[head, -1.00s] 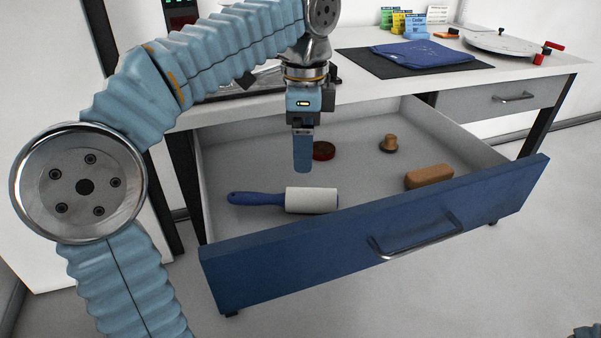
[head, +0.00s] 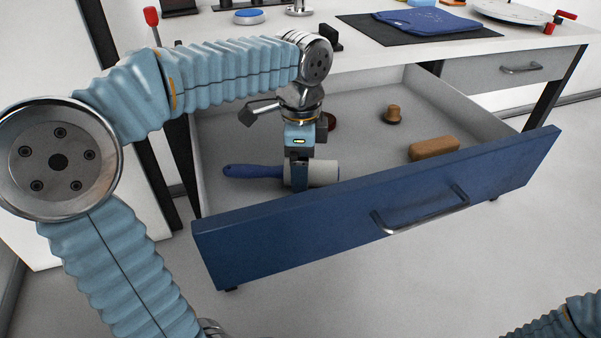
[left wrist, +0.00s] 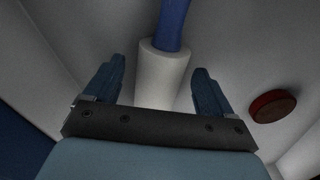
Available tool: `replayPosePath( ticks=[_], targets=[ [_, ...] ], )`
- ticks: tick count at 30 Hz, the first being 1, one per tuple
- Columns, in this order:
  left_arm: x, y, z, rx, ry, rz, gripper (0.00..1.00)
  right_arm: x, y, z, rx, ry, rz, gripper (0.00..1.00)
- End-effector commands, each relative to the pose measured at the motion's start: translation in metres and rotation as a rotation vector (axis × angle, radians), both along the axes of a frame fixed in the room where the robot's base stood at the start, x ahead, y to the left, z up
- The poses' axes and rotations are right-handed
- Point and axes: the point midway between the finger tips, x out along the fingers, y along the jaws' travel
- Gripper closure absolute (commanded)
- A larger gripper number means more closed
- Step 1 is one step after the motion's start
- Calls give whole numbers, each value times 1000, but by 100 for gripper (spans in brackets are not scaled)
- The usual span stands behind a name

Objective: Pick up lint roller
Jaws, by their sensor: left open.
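The lint roller lies flat in the open drawer in the head view, with a blue handle (head: 253,171) to the left and a white roll (head: 325,173) to the right. My left gripper (head: 299,182) points down into the drawer over the left part of the roll and hides some of it. In the left wrist view the white roll (left wrist: 163,75) lies between the two open fingers of my left gripper (left wrist: 160,88), with a gap on each side. The blue handle (left wrist: 173,25) runs out of the top of that view. The right gripper is not in view.
The drawer's blue front panel (head: 300,232) stands close in front of the roller. A brown block (head: 434,148), a small brown knob-like piece (head: 393,114) and a round red item (left wrist: 272,106) also lie in the drawer. The tabletop holds a folded blue cloth (head: 428,21).

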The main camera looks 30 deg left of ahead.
Motion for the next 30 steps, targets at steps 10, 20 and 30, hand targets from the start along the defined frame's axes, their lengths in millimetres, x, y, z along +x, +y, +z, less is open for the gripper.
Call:
replayPosePath(
  ticks=[10, 20, 30],
  targets=[
    [0, 0, -9, 0, 0, 0, 20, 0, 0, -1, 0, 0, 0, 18],
    [0, 0, -9, 0, 0, 0, 71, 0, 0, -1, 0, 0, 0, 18],
    [0, 0, -3, 0, -2, -1, 79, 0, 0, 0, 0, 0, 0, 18]
  ],
)
